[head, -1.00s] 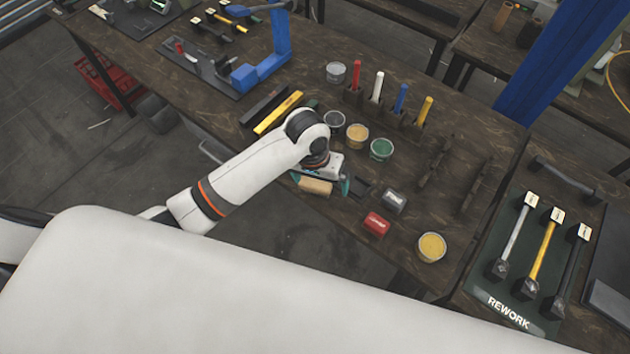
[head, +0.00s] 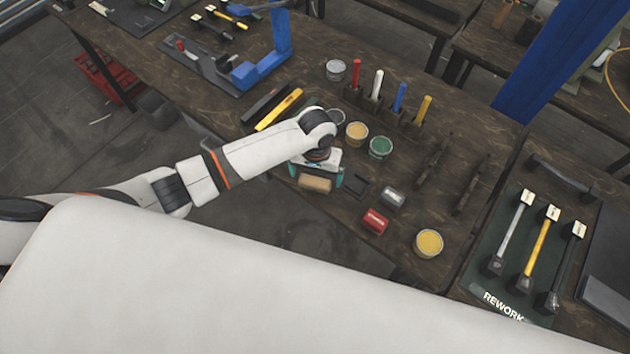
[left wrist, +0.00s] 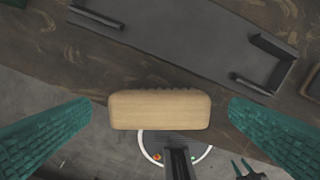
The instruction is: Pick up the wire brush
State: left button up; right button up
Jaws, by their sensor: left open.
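The wire brush (head: 314,184) is a tan wooden block at the bench's front edge. In the left wrist view its wooden block (left wrist: 160,109) lies crosswise, with dark bristles showing along its far side. My left gripper (head: 317,176) is over the brush, its teal fingers spread wide. In the left wrist view one finger is on each side of the block, with clear gaps between. Neither finger touches it. The brush's underside is hidden. Small teal prongs (left wrist: 247,170) low in the left wrist view may be my right gripper; their state is unclear.
Several open tins, including a green one (head: 380,147), stand beyond the gripper. A yellow bar (head: 279,110) lies behind. A grey plate (left wrist: 200,38) lies just past the brush.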

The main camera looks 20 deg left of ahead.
aim_at(315, 180)
pick_arm(q)
jog(key=shift+f, duration=1.7)
jog(key=shift+s, duration=0.1)
jog(key=c, duration=1.1)
notch_tip(315, 180, up, 10)
jog(key=shift+r+b, duration=0.1)
jog(key=shift+b, duration=0.3)
